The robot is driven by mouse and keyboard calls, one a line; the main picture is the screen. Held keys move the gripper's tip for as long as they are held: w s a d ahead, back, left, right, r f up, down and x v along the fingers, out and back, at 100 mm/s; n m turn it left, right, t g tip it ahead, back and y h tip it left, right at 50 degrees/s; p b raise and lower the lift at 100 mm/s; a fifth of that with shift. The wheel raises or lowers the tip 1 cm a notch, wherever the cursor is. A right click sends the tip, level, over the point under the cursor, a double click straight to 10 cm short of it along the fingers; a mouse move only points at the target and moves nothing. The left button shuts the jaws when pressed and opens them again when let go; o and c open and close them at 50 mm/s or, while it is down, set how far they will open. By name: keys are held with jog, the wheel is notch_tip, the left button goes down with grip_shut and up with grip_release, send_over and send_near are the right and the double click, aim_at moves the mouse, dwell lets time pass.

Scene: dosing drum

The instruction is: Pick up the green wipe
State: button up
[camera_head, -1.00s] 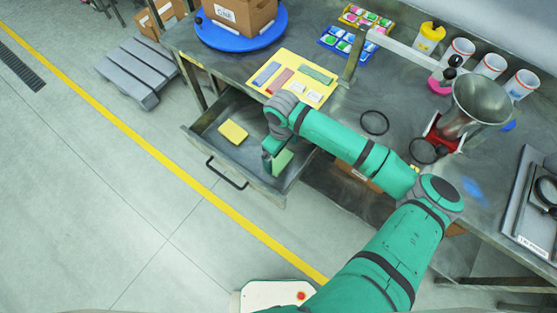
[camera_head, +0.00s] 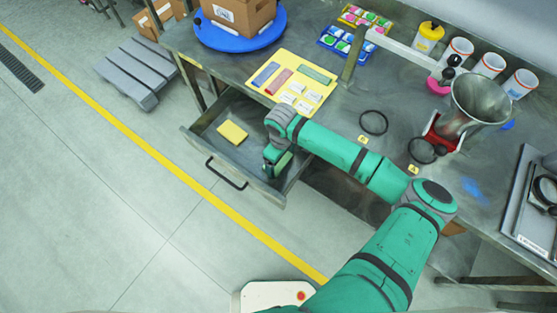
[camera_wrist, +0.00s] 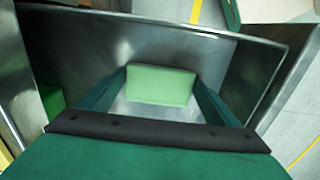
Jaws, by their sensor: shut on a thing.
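The green wipe is a light green, flat block (camera_wrist: 160,86) in the wrist view, between the two fingertips of my gripper (camera_wrist: 160,92). The gripper is shut on it, one finger at each side. In the head view my gripper (camera_head: 273,166) is inside the open drawer (camera_head: 205,150), near its right side, and largely hides the wipe. I cannot tell whether the wipe touches the drawer floor.
A yellow wipe (camera_head: 232,132) lies in the drawer to the left of my gripper. The drawer's metal walls stand close around the gripper. The workbench (camera_head: 340,135) is above, with a yellow board (camera_head: 318,90) near the drawer. Open floor lies to the left.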

aim_at(281, 163)
jog(key=shift+r, duration=0.6)
notch_tip(281, 163, up, 2)
jog(key=shift+s+r, duration=0.15)
jog(key=shift+r, duration=0.05)
jog(key=s+d+r, duration=0.2)
jog(key=s+r, duration=0.7)
jog(key=s, duration=0.4)
jog(key=shift+s+d+r, duration=0.2)
jog(key=shift+s+d, duration=0.05)
jog(key=shift+d, duration=0.1)
jog(key=shift+o, duration=0.9)
